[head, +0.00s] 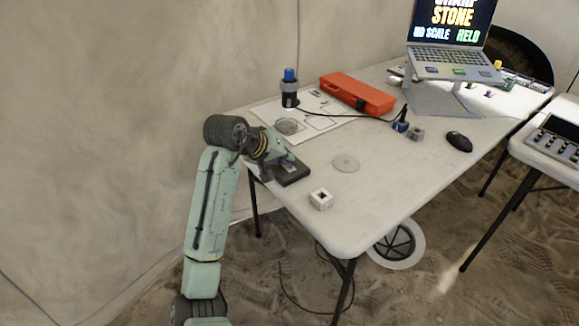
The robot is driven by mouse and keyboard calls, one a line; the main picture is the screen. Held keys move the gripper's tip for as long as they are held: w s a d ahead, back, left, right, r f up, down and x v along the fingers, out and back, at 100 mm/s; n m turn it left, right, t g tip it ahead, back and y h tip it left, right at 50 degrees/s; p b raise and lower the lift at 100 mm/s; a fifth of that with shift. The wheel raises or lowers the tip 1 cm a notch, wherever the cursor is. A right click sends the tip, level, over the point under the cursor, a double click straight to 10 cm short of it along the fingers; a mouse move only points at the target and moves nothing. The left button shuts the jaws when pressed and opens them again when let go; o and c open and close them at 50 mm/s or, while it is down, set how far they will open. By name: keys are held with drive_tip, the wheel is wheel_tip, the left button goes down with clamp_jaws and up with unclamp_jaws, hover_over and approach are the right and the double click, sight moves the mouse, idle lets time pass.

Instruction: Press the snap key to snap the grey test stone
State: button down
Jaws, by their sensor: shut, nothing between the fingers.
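My gripper (284,165) is low over a flat dark block (293,175) at the near left edge of the table. Its fingers are shut with nothing between them. It partly covers the block, and I cannot tell whether it touches it. No key is clearly marked as the snap key. The laptop (447,60) at the back has small coloured patches along its front edge. Its screen text includes "STONE", "NO SCALE" and "HELD". A small grey block (416,134) lies right of the middle; I cannot tell whether it is the test stone.
An orange case (357,93), a clear disc (346,163), a white hollow cube (321,199) and a black mouse (459,141) are on the table.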

drive_tip(key=shift+d+f, duration=0.1)
drive_tip(key=shift+r+p, duration=0.8)
drive_tip(key=shift+p, duration=0.15)
wheel_tip(320, 180, up, 5)
drive_tip(key=p, duration=0.4)
drive_tip(key=shift+p, duration=0.4)
